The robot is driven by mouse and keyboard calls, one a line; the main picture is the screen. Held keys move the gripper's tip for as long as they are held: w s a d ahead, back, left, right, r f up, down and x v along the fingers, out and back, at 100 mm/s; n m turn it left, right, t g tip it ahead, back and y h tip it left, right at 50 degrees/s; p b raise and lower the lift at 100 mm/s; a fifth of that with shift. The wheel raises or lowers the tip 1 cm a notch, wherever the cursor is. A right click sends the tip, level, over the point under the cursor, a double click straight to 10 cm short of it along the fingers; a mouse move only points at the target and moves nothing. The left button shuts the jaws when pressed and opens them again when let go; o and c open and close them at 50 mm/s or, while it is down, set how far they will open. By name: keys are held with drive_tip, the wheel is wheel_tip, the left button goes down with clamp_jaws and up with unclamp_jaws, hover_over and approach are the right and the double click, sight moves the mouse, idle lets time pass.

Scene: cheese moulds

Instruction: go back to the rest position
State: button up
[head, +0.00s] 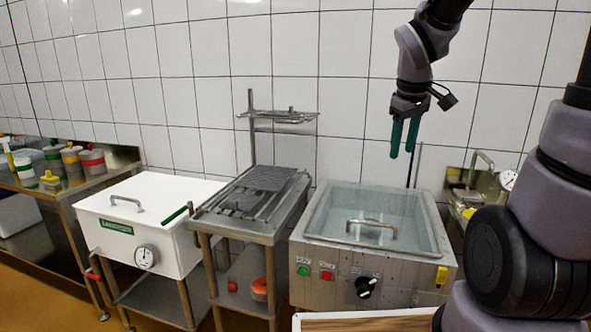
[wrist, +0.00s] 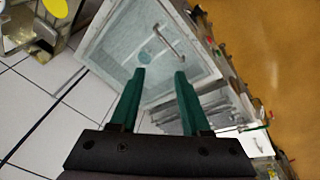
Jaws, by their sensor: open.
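My gripper (head: 404,137) hangs at the upper right in the head view, in front of the white tiled wall, with its two green fingers pointing down. It is above the rear right part of the steel vat (head: 300,247) and apart from it. In the wrist view, the green fingers (wrist: 160,75) are spread with nothing between them. The vat with its clear lid and bar handle (wrist: 168,42) lies beyond the fingertips.
A white box with a dial (head: 165,205) stands at the left, and a steel drain table with grey mats (head: 215,222) is in the middle. A thin upright rod (head: 416,165) rises behind the vat near my gripper.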

drive_tip(key=s+a+r+m+t+y, duration=0.1)
drive_tip(key=s+r+m+t+y, duration=0.2)
drive_tip(key=s+r+m, duration=0.6)
drive_tip(key=s+r, duration=0.1)
drive_tip(key=s, duration=0.1)
drive_tip(key=shift+s+t, duration=0.3)
drive_tip(key=shift+t, duration=0.1)
